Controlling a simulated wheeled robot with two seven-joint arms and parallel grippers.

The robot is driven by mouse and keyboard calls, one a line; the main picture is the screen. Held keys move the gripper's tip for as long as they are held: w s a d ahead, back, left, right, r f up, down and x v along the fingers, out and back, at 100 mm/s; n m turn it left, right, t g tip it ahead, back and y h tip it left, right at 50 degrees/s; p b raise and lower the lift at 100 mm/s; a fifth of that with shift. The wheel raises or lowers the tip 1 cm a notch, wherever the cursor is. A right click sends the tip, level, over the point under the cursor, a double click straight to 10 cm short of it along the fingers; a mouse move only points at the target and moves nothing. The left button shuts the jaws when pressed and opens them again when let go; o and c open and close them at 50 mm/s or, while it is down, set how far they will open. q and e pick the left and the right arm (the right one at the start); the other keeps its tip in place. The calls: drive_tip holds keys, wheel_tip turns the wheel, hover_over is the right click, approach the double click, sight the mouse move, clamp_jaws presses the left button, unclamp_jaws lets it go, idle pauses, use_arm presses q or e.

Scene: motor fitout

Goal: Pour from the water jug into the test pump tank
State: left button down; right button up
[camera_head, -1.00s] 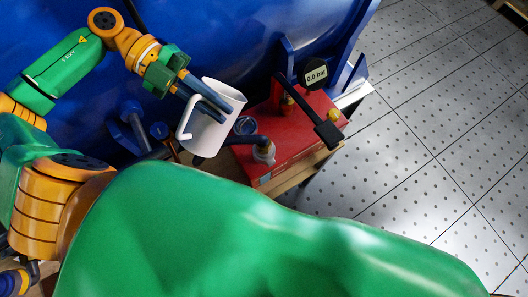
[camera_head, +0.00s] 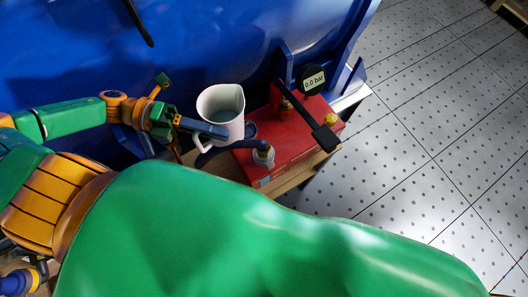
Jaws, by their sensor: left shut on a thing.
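The white water jug (camera_head: 222,108) stands about upright beside the left end of the red test pump tank (camera_head: 290,138), and liquid shows inside it. My left gripper (camera_head: 205,128) comes in from the left and is shut on the jug near its handle side. The tank carries a round gauge reading 0.0 bar, a black lever and brass fittings. A round opening on the tank top (camera_head: 250,130) is partly hidden behind the jug. Whether the jug's base touches anything is hidden. My right gripper is not in view.
The tank sits on a wooden board (camera_head: 293,177). A large blue housing (camera_head: 80,50) rises behind. A dark hose (camera_head: 225,149) runs from the tank's front fitting towards the left. Grey dotted floor (camera_head: 430,130) is clear at the right.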

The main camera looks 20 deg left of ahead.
use_arm(q)
wheel_tip(320, 180, up, 10)
drive_tip(key=p, duration=0.2)
drive_tip(key=shift+f, duration=0.15)
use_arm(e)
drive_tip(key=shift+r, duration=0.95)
use_arm(q)
drive_tip(key=shift+w, duration=0.1)
